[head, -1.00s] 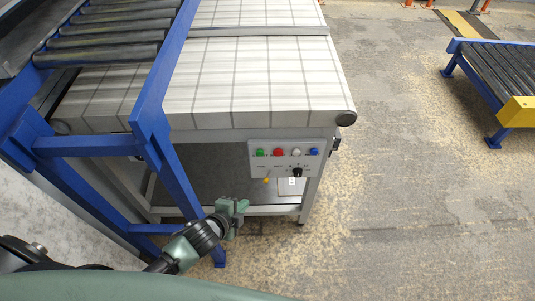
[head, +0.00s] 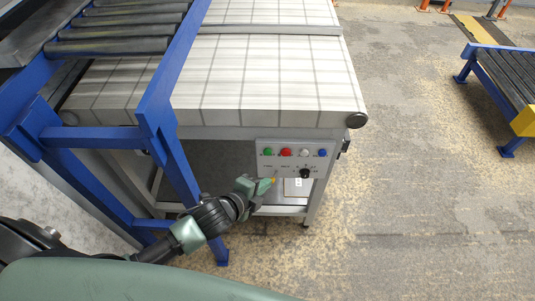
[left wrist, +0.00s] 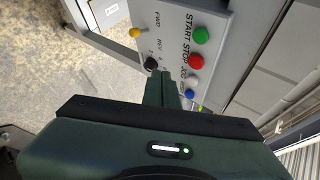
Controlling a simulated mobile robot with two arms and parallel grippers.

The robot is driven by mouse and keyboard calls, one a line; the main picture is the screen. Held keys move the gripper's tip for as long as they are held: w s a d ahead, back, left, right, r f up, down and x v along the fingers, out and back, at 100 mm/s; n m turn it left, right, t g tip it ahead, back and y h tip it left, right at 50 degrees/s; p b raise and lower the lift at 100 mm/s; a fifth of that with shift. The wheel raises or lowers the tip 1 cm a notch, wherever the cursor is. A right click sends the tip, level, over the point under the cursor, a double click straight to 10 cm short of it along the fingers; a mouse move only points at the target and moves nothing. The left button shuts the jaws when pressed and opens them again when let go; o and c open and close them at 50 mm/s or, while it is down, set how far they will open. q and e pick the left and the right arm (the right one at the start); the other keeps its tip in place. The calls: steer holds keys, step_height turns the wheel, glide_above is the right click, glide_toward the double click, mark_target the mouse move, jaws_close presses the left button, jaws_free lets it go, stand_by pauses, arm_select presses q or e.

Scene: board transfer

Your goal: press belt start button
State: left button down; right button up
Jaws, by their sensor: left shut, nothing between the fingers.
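The control panel (head: 259,163) is on the front of the belt table, with a green button (head: 268,152) at its left end. In the left wrist view the green button (left wrist: 200,35) is beside the word START, and the red button (left wrist: 196,62) is beside STOP. My left gripper (head: 267,186) is shut and empty, just below the panel's left part and below the green button. Its fingers (left wrist: 163,88) also show in the left wrist view, apart from the green button. My right gripper is not in view.
White (head: 304,152) and blue (head: 322,153) buttons and a black knob (head: 304,173) are on the panel. A blue frame (head: 180,170) with rollers stands left of the panel. Another roller conveyor (head: 498,78) is at the right. The floor (head: 420,190) between is clear.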

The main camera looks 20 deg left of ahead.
mark_target(267, 152)
arm_select(q)
steer(key=w+a+b, duration=0.1)
steer(key=w+a, duration=0.1)
steer(key=w, duration=0.5)
stand_by(1.1)
steer(key=shift+w, duration=0.1)
stand_by(0.9)
steer(key=shift+w+a, duration=0.15)
steer(key=shift+w, duration=0.15)
